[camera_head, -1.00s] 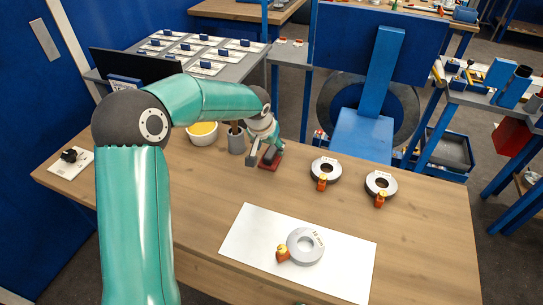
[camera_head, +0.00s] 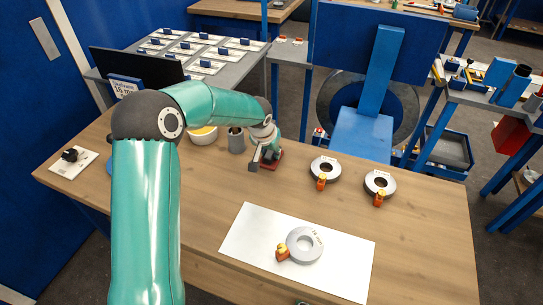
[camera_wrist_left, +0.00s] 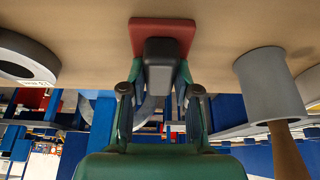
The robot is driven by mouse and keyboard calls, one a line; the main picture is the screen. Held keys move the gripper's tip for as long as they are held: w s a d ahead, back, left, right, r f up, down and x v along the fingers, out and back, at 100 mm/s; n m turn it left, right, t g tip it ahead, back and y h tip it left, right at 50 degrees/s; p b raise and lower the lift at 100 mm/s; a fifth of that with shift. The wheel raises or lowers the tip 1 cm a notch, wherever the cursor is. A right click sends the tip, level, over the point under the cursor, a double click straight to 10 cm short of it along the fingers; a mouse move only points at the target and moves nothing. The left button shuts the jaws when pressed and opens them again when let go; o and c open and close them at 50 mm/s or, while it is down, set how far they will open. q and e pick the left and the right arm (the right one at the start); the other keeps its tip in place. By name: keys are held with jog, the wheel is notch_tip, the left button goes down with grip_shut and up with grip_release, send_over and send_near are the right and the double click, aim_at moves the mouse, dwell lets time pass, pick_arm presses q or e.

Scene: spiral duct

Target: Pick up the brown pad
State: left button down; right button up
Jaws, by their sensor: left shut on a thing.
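The brown pad (camera_head: 270,166) is a flat red-brown plate with a dark grey block on top, at the back middle of the wooden table. My left gripper (camera_head: 266,156) reaches down over it from the left and partly hides it. In the left wrist view the brown pad (camera_wrist_left: 180,26) is straight ahead, its grey block between the two fingers of my left gripper (camera_wrist_left: 160,92). The gripper is shut on this block. The plate looks to be at the table surface; I cannot tell if there is a gap beneath.
A grey cup (camera_head: 236,140) stands close left of the pad, with a yellow-filled bowl (camera_head: 203,134) beyond. Two grey rings (camera_head: 326,168) (camera_head: 380,183) lie to the right. Another ring (camera_head: 304,246) lies on a white sheet (camera_head: 345,266) in front. The table between is clear.

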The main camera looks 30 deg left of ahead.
pick_arm(q)
notch_tip(320, 180, up, 20)
dwell(0.6)
